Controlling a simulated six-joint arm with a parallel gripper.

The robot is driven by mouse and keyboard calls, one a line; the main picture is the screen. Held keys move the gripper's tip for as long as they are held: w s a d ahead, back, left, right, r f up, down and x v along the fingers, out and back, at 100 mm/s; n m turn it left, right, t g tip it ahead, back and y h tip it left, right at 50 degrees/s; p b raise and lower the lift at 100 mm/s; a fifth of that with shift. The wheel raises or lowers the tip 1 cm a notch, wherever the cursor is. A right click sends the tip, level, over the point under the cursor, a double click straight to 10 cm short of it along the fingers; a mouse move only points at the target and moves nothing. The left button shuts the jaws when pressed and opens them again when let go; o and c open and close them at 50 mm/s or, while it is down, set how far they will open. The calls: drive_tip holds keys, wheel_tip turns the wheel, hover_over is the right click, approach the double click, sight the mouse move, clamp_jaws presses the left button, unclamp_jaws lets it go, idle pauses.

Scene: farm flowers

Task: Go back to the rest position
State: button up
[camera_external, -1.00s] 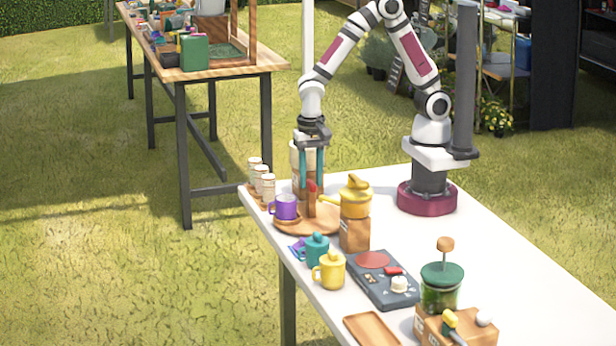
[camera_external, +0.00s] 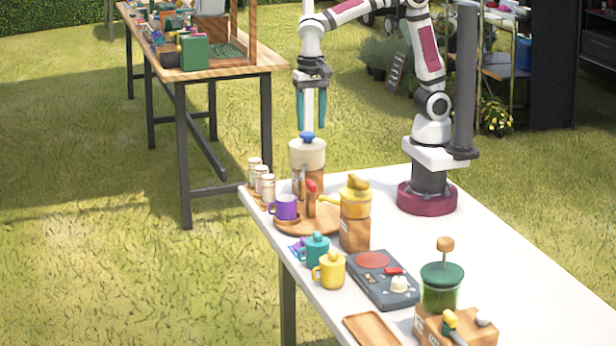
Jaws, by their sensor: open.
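My gripper (camera_external: 312,112) hangs pointing down above the far left end of the white table (camera_external: 520,270). Its teal fingers are apart with nothing between them.
Near the container are a purple mug (camera_external: 285,207), several small jars (camera_external: 266,187), a round wooden tray (camera_external: 318,226) and a yellow pot (camera_external: 355,200). Teal (camera_external: 316,250) and yellow (camera_external: 330,270) mugs, a hot plate (camera_external: 383,280) and a green jar (camera_external: 440,288) stand nearer. Air around my gripper is clear.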

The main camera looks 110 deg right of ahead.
drive_tip(key=shift+r, duration=0.35)
drive_tip(key=s+a+f+n+y, duration=0.1)
drive_tip(key=s+f+n, duration=0.1)
drive_tip(key=s+n, duration=0.4)
drive_tip(key=s+a+f+n, duration=0.2)
drive_tip(key=s+n, duration=0.4)
drive_tip(key=s, duration=0.8)
drive_tip(key=shift+s+a+y, duration=0.25)
drive_tip(key=shift+s+y, duration=0.1)
drive_tip(key=shift+y, duration=0.05)
